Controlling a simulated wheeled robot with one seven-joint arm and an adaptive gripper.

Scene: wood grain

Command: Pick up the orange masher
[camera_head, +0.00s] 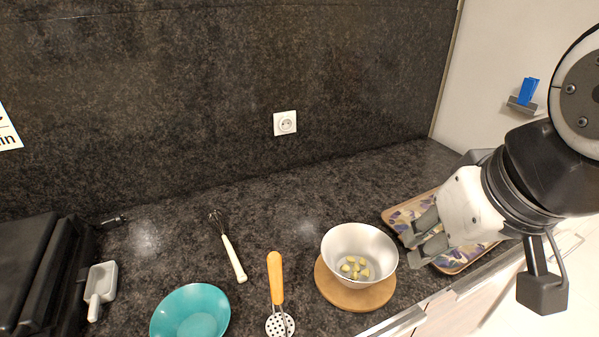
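The masher (276,284) lies on the dark counter near its front edge, left of the metal bowl. Its orange-yellow handle points to the back and its round perforated white head is at the front, partly cut by the picture's bottom edge. My gripper (414,243) is at the right, over the patterned tray and to the right of the bowl, well apart from the masher. Its two grey fingers point left with a gap between them, and nothing shows between them.
A metal bowl (343,244) with several small pieces stands on a round wooden board (355,299), between my gripper and the masher. A whisk (233,258), a teal bowl (190,311) and a white scoop (101,284) are further left. A patterned tray (457,268) lies below my gripper.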

